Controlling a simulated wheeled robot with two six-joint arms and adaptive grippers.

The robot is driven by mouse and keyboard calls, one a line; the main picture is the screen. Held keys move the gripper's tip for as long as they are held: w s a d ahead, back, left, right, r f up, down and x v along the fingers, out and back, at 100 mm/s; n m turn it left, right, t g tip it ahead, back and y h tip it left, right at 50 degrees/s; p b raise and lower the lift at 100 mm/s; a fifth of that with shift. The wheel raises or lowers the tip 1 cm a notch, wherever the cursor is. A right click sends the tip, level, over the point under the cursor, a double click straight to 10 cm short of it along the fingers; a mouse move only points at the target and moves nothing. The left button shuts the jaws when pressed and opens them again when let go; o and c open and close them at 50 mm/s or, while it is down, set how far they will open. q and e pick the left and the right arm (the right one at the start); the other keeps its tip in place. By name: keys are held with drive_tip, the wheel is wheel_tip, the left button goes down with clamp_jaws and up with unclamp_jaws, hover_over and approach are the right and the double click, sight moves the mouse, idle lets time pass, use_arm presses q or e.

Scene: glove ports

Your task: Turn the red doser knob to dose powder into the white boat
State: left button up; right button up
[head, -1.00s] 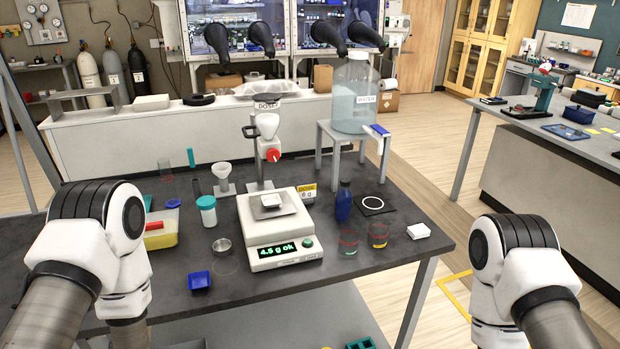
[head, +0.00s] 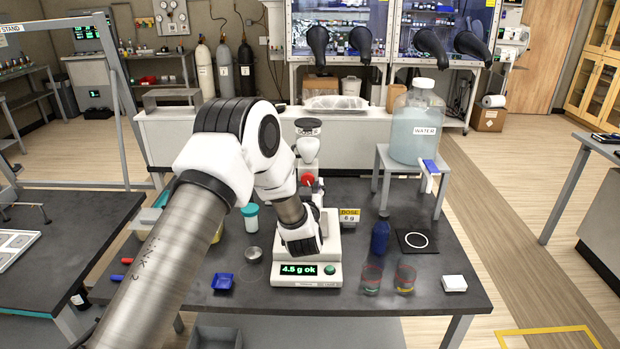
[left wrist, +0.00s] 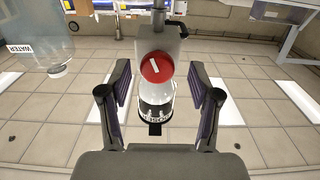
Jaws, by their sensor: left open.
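The red doser knob (head: 307,180) is on the front of the doser (head: 308,147) above the balance. In the left wrist view the knob (left wrist: 157,67) shows a white bar and lies between the spread fingers of my left gripper (left wrist: 159,74). The gripper is open, with a visible gap on both sides of the knob. In the head view my wrist and forearm cover most of this gripper. The balance (head: 335,268) reads "4.5 g ok". The white boat is hidden behind my left arm. My right gripper is out of view.
A blue bottle (head: 380,236), two glass beakers and a stand with a water jug (head: 416,125) are further right.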

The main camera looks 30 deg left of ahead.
use_arm(q)
drive_tip(key=shift+w+d, duration=0.1)
drive_tip(key=shift+w, duration=0.4)
drive_tip(key=shift+s, duration=0.15)
drive_tip(key=shift+c, duration=1)
drive_tip(key=shift+a, duration=0.2)
drive_tip(key=c, duration=0.9)
drive_tip(key=shift+m, duration=1.6)
drive_tip(key=o, duration=1.1)
